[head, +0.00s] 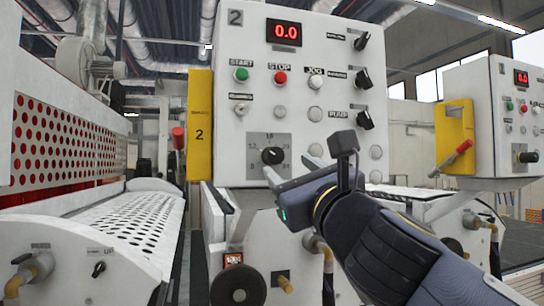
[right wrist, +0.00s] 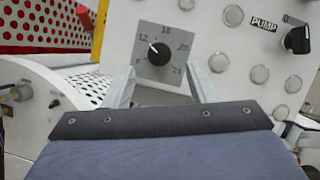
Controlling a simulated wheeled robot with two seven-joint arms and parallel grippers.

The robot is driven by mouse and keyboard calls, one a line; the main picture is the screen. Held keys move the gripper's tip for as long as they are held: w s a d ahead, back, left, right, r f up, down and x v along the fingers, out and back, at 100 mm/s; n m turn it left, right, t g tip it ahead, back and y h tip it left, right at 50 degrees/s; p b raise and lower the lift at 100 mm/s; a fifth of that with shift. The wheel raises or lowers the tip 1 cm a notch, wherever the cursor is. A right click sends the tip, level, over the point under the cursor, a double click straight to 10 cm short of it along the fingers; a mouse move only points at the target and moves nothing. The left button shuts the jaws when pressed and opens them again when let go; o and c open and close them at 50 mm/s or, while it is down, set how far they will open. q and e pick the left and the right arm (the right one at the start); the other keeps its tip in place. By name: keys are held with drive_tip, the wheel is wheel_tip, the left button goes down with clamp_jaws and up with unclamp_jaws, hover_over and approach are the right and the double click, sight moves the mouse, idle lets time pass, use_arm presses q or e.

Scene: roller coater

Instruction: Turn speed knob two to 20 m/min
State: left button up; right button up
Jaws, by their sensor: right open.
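The speed knob of panel two (head: 272,156) is a round black knob on a grey dial plate, low on the white panel marked 2. In the right wrist view the knob (right wrist: 158,53) has a white mark pointing up and left, near the 12; the 20 is at the dial's upper right. My right gripper (head: 289,169) is just in front of and below the dial. Its two fingers (right wrist: 160,70) are open and apart, with the knob showing between and beyond their tips; no contact is visible. My left gripper is not in view.
The red display (head: 285,32) reads 0.0. START (head: 241,74), STOP (head: 281,77) and black selector knobs (head: 364,120) sit above the dial. A yellow bracket (head: 200,125) stands at the panel's left. A similar panel (head: 500,115) is at right.

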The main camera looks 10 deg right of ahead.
sight(277, 158)
drive_tip(key=p+x, duration=0.1)
drive_tip(key=x, duration=0.6)
drive_tip(key=shift+p, duration=0.3)
